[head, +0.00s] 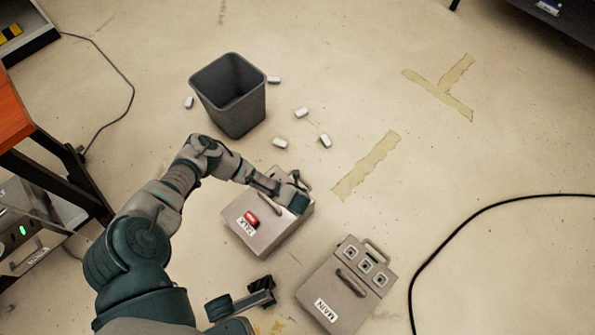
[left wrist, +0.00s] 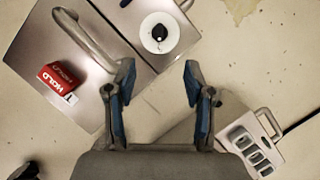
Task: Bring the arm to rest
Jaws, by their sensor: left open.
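The red block (left wrist: 57,78) reads HOLD. A white round dial with a black knob (left wrist: 159,32) lies ahead of the fingers. The left finger overlaps the handle's end (left wrist: 122,72); I cannot tell if they touch. A dark jointed part (head: 262,290), perhaps my right gripper, shows at the bottom; its jaws are unclear.
A second grey box marked MAIN (head: 325,309), with several square windows, stands to the right. A dark bin (head: 237,115) stands behind, with several white pieces around it. A black cable (head: 440,243) curves at right. An orange-topped table (head: 10,112) is at left. Open floor lies at upper right.

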